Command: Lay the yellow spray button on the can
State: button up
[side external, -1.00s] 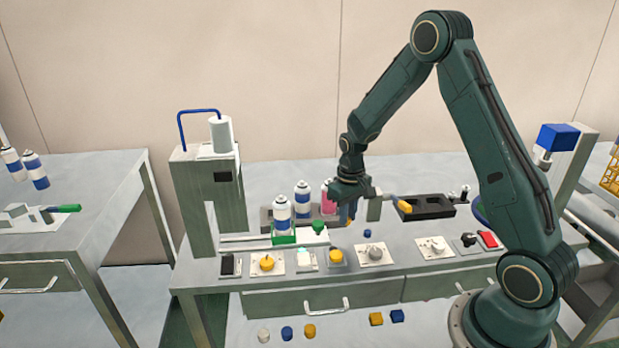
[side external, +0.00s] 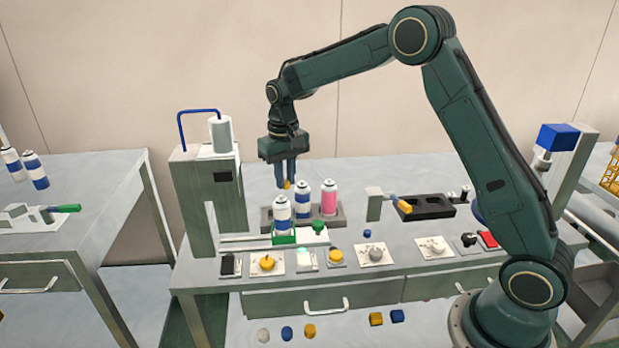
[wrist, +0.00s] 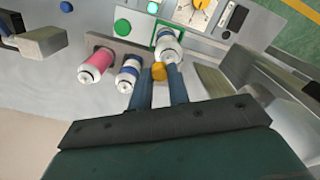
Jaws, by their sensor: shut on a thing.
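My gripper (side external: 287,183) is shut on the yellow spray button (side external: 287,184), which shows between the blue fingertips. In the wrist view the yellow button (wrist: 159,72) also sits between the two fingers. A blue-and-white can (side external: 282,214) stands upright in a green holder (side external: 284,239) at the front of the bench. The button is above this can and slightly to its right in the side view, with a small gap. In the wrist view the can's top (wrist: 170,57) is just beyond the fingertips.
Behind, another blue-and-white can (side external: 302,196) and a pink can (side external: 328,198) stand in a grey rack (side external: 266,217). The crimping press (side external: 207,190) rises at left.

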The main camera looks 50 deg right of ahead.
aim_at(281, 198)
jog(key=shift+w+a+r, duration=0.3)
jog(key=shift+a+r, duration=0.35)
jog(key=shift+f, duration=0.15)
jog(key=shift+f, duration=1.45)
jog(key=shift+f, duration=0.15)
dwell(0.9)
jog(key=o, duration=0.8)
jog(key=shift+c, duration=0.2)
notch_tip(281, 198, up, 6)
dwell(1.4)
